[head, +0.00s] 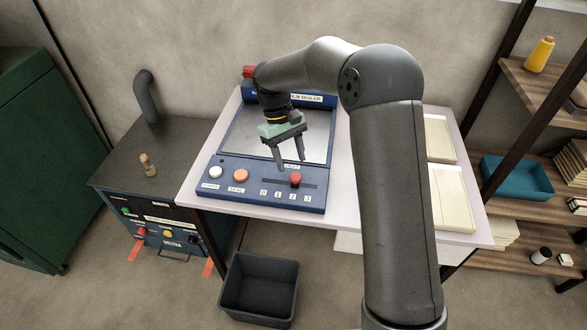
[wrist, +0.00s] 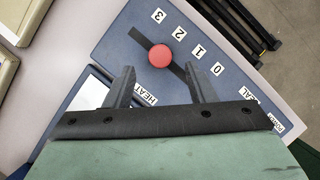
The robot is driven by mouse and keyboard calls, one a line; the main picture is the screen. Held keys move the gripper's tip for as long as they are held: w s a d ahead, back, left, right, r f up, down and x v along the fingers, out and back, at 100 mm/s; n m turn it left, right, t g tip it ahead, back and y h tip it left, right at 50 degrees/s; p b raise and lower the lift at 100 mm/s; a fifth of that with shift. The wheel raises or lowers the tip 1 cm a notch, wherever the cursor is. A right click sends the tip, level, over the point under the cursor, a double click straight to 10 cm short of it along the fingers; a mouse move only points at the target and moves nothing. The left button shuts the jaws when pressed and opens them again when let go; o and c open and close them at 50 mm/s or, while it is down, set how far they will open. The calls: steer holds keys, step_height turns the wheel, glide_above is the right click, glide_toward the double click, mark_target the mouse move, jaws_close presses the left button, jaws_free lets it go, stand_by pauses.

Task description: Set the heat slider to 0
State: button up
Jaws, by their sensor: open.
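The heat slider's round red knob (head: 295,179) stands on its dark slot at the front right of the blue sealer panel (head: 235,190). It lines up with about the 2 of the labels 0 to 3. In the wrist view the red knob (wrist: 160,55) sits just beyond and between my fingertips. The 0 label (wrist: 217,68) is toward the right there. My gripper (head: 291,165) is open, pointing down above and just behind the knob. It holds nothing. Whether its fingers touch the panel is unclear.
A white button (head: 215,172) and an orange seal button (head: 241,175) stand left of the slider. The sealer's metal plate (head: 310,130) lies behind the panel. Cream stacks (head: 453,198) lie on the table's right, beyond my arm. A dark bin (head: 259,288) stands on the floor in front.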

mark_target(295, 176)
steer(key=shift+x, duration=2.1)
